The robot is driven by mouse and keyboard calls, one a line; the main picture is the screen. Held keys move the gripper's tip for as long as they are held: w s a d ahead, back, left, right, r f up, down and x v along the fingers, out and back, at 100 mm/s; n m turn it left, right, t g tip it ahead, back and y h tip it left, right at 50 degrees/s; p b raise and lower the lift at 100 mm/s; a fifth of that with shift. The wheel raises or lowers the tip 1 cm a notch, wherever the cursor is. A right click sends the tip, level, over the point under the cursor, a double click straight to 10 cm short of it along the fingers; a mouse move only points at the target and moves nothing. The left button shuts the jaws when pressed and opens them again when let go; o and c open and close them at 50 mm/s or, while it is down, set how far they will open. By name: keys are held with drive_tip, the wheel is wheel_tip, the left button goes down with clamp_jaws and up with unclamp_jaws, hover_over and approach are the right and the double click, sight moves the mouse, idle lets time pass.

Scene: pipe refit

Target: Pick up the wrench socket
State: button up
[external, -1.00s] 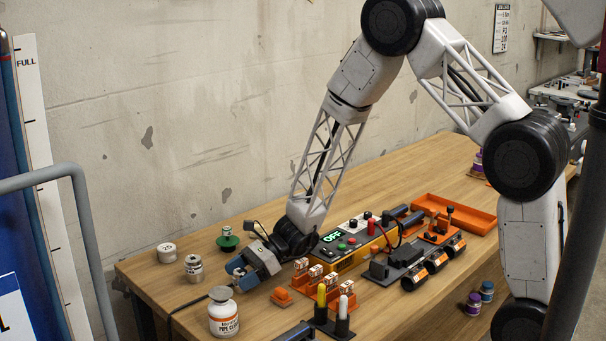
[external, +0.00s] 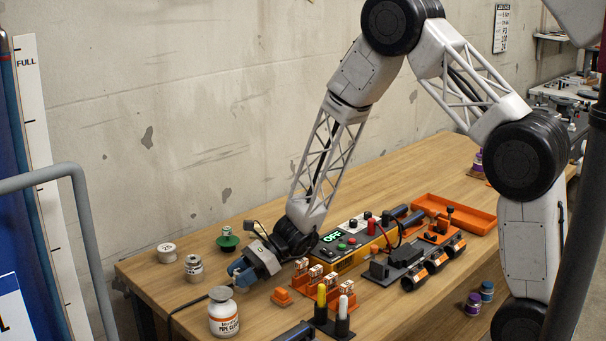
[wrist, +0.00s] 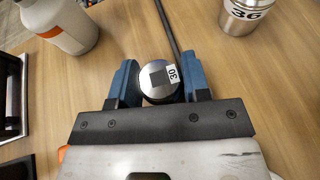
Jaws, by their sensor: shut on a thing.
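The wrench socket held by my gripper is a short metal cylinder with a dark square on top and a white label reading 30 (wrist: 160,84), seen in the wrist view. My gripper (wrist: 160,88) has its two blue fingers closed on the socket's sides. In the external view my gripper (external: 240,272) is low over the near left part of the table, and the socket there is largely hidden by the fingers. Another metal socket, marked 36 (wrist: 243,14), stands apart at the upper right of the wrist view. A pale round piece marked 25 (external: 167,252) stands further back.
A white pipe cleaner bottle (external: 223,318) stands close in front of my gripper. A green-based piece (external: 228,241) is behind it. Orange holders (external: 303,268), a yellow control box (external: 350,245) and an orange tray (external: 458,210) lie to the right. A dark cable runs past.

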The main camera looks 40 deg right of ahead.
sight(240, 271)
drive_tip(key=shift+r, duration=0.15)
drive_tip(key=shift+r, duration=4.9)
drive_tip(key=w+d+m+t+h, duration=0.2)
drive_tip(key=w+d, duration=0.3)
drive_tip(key=d, duration=1.1)
drive_tip(key=w+d+m+t+h, duration=0.1)
drive_tip(key=w+d+m+t, duration=0.2)
drive_tip(key=d, duration=1.3)
drive_tip(key=w+d+m+t+h, duration=0.2)
drive_tip(key=w+d, duration=0.6)
drive_tip(key=d, duration=0.8)
drive_tip(key=shift+w+r+m+t+h, duration=0.2)
drive_tip(key=shift+m+t+h, duration=0.1)
drive_tip(key=shift+m+t, duration=0.3)
drive_tip(key=shift+f, duration=0.1)
drive_tip(key=shift+f, duration=3.1)
